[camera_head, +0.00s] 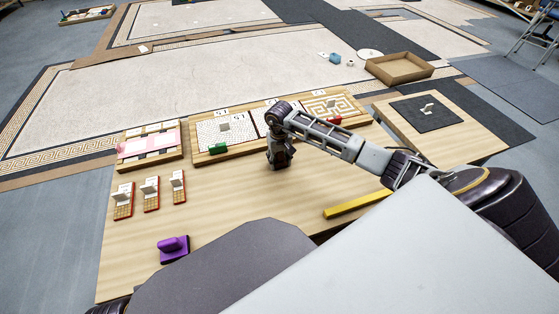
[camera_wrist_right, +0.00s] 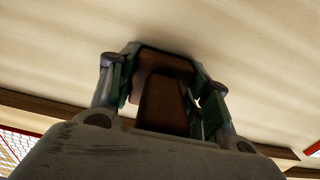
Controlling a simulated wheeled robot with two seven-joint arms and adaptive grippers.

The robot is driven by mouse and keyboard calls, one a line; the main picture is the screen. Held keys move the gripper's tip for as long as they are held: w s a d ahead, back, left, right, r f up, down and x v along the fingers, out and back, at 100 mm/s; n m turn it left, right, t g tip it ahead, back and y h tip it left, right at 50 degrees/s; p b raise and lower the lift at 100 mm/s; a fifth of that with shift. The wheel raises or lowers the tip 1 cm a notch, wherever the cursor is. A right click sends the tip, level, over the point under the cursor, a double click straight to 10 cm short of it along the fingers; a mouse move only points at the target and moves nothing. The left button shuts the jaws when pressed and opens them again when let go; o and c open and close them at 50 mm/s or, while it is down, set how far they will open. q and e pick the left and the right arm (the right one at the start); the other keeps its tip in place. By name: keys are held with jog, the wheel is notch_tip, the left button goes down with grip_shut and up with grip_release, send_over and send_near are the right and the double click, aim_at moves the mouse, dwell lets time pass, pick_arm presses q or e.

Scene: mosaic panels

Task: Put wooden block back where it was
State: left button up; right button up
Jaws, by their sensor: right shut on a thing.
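My right gripper (camera_head: 280,160) points down over the wooden table (camera_head: 230,220), just in front of the row of mosaic panels. In the right wrist view, my right gripper (camera_wrist_right: 163,62) is shut on a brown wooden block (camera_wrist_right: 162,103), which sits between the two fingers close to the pale wood surface. Whether the block touches the table is hard to tell. In the head view the block cannot be made out behind the gripper. My left gripper is not in view.
A long wooden tray (camera_head: 203,158) holds mosaic panels behind the gripper, with a green block (camera_head: 218,149) on its front edge. Small red-edged panels (camera_head: 151,194) stand at left. A purple tool (camera_head: 173,247) and a yellow bar (camera_head: 356,204) lie nearer. The table's middle is clear.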

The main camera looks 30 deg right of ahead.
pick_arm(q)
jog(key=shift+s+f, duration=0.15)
pick_arm(e)
jog(key=shift+f, duration=0.1)
jog(key=o, duration=1)
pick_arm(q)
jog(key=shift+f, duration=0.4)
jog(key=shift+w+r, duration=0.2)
